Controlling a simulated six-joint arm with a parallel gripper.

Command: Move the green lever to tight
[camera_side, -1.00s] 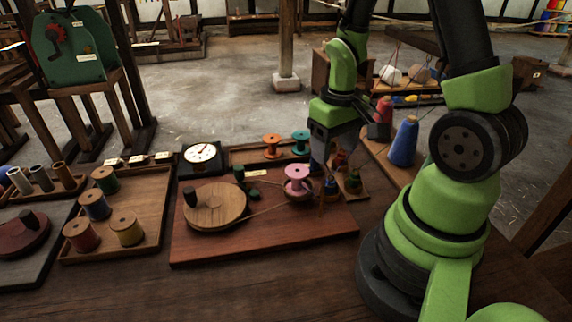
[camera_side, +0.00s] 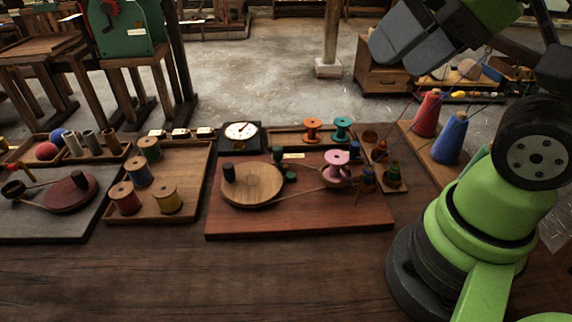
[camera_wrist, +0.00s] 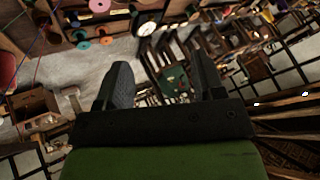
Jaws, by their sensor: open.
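A small green piece (camera_side: 290,177), which looks like the green lever, is on the reddish board (camera_side: 300,218) between the wooden disc (camera_side: 252,186) and the pink spool (camera_side: 336,160). A dark upright peg (camera_side: 278,153) stands just behind it, beside a pale label (camera_side: 293,155). I cannot read the label or tell the lever's setting. My gripper (camera_side: 395,38) is raised high at the upper right of the side view, well away from the board. In the wrist view my gripper (camera_wrist: 163,78) is open and empty, with its two fingers pointing out over the room.
A white-faced dial (camera_side: 241,131) stands behind the disc. A tray (camera_side: 190,210) of several thread spools is left of the board. Red (camera_side: 428,113) and blue (camera_side: 450,138) cones stand on the right. The bench's front (camera_side: 240,285) is clear.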

